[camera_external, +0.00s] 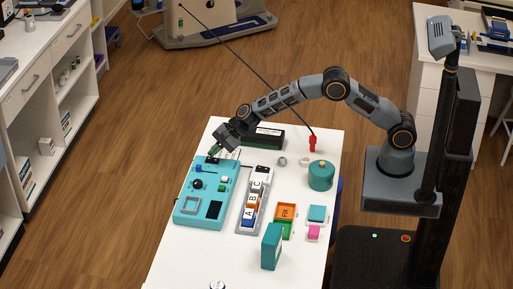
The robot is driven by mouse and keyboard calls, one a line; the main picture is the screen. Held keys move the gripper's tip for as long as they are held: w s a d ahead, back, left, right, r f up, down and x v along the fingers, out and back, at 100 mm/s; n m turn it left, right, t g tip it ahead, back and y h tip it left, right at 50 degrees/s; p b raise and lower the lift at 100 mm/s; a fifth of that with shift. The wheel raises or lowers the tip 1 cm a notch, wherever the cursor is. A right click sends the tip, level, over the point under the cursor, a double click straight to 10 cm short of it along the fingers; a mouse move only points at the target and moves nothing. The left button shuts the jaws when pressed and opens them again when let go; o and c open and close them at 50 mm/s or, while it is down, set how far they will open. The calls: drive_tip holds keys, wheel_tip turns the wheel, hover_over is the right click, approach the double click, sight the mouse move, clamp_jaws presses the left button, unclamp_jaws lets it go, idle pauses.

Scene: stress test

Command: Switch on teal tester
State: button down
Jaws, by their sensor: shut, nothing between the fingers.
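The teal tester (187,217) lies flat on the left side of the white table. Its top carries a blue lever-like part, a black round knob, a green button with a white surround, a grey square frame and a dark rectangular panel. My gripper (214,156) is shut and empty, at the tester's far edge. The arm reaches across from the right. The gripper hides part of that far edge, and I cannot tell whether the fingertips touch the tester. Which part is the power switch is too small to tell.
A grey tray (243,229) with lettered blocks lies right of the tester. A black box (268,137) stands behind it. A teal round canister (321,176), an orange bin (287,210), a teal upright box (271,247) and a red object (312,144) stand farther right. The table's front is mostly clear.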

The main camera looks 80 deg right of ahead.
sight(216, 160)
drive_tip(key=shift+f, duration=0.1)
drive_tip(key=shift+w+f+b, duration=0.1)
drive_tip(key=shift+f+b, duration=0.25)
drive_tip(key=shift+b, duration=0.15)
drive_tip(key=shift+f, duration=0.2)
idle(0.7)
drive_tip(key=shift+r, duration=0.55)
drive_tip(key=shift+r, duration=0.15)
drive_tip(key=shift+s+r+p, duration=0.25)
drive_tip(key=shift+r+p, duration=0.6)
drive_tip(key=shift+r, duration=0.35)
drive_tip(key=shift+s+r+p, duration=0.25)
drive_tip(key=shift+r+p, duration=0.6)
drive_tip(key=shift+r, duration=0.35)
